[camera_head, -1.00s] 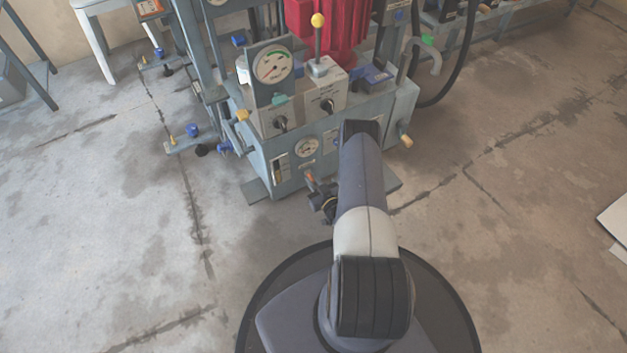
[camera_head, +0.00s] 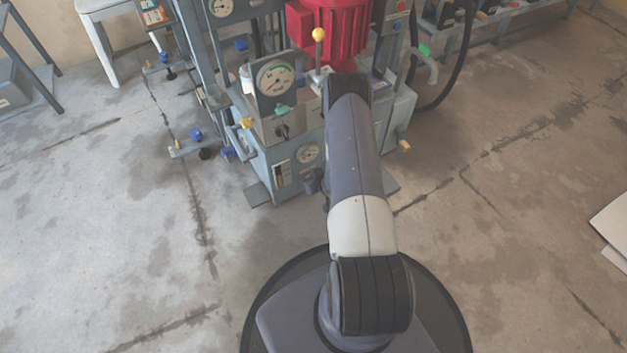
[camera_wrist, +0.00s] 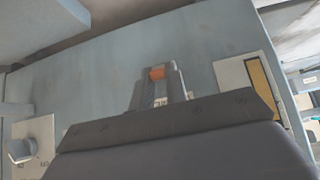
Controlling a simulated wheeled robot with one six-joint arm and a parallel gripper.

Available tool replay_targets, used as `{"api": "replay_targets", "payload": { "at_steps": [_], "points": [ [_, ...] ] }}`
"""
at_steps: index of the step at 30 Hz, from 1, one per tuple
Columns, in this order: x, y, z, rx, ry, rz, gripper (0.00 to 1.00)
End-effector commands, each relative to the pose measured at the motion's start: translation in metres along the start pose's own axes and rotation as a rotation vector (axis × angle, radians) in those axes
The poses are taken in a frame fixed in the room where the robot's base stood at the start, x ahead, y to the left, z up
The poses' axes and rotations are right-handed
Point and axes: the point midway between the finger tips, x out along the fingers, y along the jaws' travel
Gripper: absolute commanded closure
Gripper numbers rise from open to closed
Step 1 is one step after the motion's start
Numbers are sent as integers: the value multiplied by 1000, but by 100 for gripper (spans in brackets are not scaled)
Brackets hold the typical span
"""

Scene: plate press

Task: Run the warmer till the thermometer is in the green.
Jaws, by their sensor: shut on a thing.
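My gripper (camera_wrist: 160,88) shows in the wrist view, its fingers shut on a small orange piece (camera_wrist: 157,73) in front of a blue-grey panel. What the piece belongs to is not clear. In the head view my arm hides the fingertips. A small round dial (camera_head: 307,153) is on the front of the press's grey-blue tank. A larger dial (camera_head: 275,79) with a green arc stands above the tank. Which one is the thermometer I cannot tell, and neither needle reads clearly. A black knob (camera_head: 283,130) sits below the larger dial.
A sight gauge (camera_head: 281,174) is left of the small dial; a yellow strip in a pale plate (camera_wrist: 262,88) shows in the wrist view. A yellow-tipped lever (camera_head: 318,35) and red motor (camera_head: 342,30) stand above.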

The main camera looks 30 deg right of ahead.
Motion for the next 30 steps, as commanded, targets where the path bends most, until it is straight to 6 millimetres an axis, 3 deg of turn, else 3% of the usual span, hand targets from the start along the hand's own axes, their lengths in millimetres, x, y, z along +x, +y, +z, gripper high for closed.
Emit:
{"api": "replay_targets", "payload": {
  "at_steps": [18,19,26,30],
  "points": [
    [0,0,-2,-1,-39,0,100],
    [0,0,-2,-1,-39,0,83],
    [0,0,-2,0,-39,0,64],
    [0,0,-2,0,-39,0,64]
  ]
}}
